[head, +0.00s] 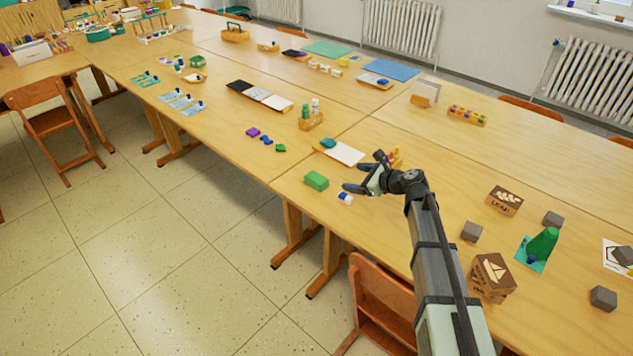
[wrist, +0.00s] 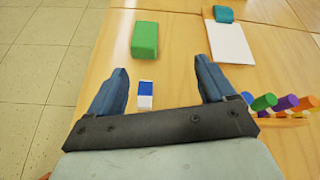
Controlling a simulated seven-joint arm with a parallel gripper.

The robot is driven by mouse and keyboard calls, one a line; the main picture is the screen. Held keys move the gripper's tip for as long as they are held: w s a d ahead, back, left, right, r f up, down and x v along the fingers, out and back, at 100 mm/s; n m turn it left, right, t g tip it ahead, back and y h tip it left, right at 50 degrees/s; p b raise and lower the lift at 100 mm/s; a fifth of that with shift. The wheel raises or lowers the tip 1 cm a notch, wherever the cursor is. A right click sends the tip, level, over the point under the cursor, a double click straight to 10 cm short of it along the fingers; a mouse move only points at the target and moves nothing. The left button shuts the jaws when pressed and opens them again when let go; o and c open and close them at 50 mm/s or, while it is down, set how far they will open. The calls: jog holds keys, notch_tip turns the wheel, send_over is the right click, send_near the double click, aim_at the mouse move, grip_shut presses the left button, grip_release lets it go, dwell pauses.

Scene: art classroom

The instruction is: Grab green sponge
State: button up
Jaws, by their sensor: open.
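A green block-shaped sponge (head: 316,180) lies on the wooden table near its front edge. In the wrist view the green sponge (wrist: 145,40) lies ahead of my gripper, a little left of the middle. My gripper (head: 362,175) is open and empty above the table, to the right of the sponge and apart from it. In the wrist view the two fingers of my gripper (wrist: 165,78) are spread wide. A small blue and white eraser (wrist: 146,94) lies on the table, seen between the fingers; it also shows in the head view (head: 346,198).
A white sheet (head: 345,153) with a teal block (head: 328,143) lies beyond the sponge. Colored sticks in a wooden holder (wrist: 285,118) stand right of my gripper. The table's front edge is close to the sponge. A wooden chair (head: 380,300) stands below.

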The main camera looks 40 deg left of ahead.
jog(key=s+a+m, duration=0.2)
jog(key=a+m, duration=0.1)
jog(key=shift+s+f+y, duration=0.2)
jog(key=shift+f+y, duration=0.1)
jog(key=shift+f, duration=0.1)
send_near(315, 176)
jog(key=x, duration=0.4)
jog(key=shift+w+a+r, duration=0.2)
jog(key=shift+w+r, duration=0.05)
jog(key=shift+r, duration=0.05)
jog(key=shift+s+f+x, duration=0.1)
jog(key=shift+f+x, duration=0.05)
jog(key=shift+x, duration=0.8)
jog(key=shift+s+f+x, duration=0.1)
jog(key=shift+f+x, duration=0.05)
jog(key=shift+x, duration=0.85)
jog(key=shift+s+f+x, duration=0.1)
jog(key=shift+f+x, duration=0.05)
jog(key=shift+x, duration=0.8)
jog(key=shift+d, duration=0.2)
jog(key=shift+c, duration=0.2)
jog(key=c, duration=1)
jog(key=shift+r, duration=0.15)
